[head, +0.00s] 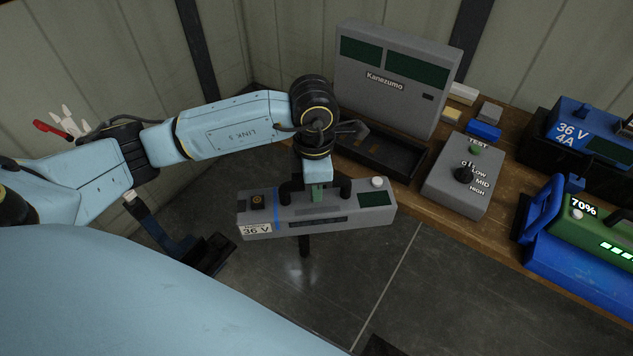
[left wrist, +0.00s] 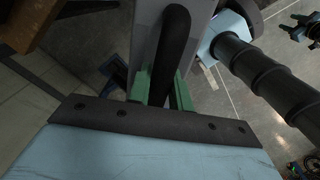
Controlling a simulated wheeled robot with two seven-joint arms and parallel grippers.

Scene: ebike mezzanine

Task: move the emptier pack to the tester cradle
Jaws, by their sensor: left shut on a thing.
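A grey pack (head: 345,213) with a 36 V label hangs over the floor, in front of the bench edge. My left gripper (head: 318,192) is above it, shut on its black handle. In the left wrist view the green fingers (left wrist: 162,92) sit on both sides of the black handle (left wrist: 176,50), and the grey pack (left wrist: 147,32) shows behind. The tester (head: 392,75), marked Kanezumo, stands at the back of the bench. Its black cradle (head: 378,158) in front of it looks empty. A green pack (head: 605,232) showing 70% sits at the right.
A grey control box (head: 464,178) with a knob stands right of the cradle on the wooden bench (head: 435,222). Small blocks (head: 484,131) lie behind it. A blue 36 V 4A charger (head: 575,130) is farther right. Open floor lies below the held pack.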

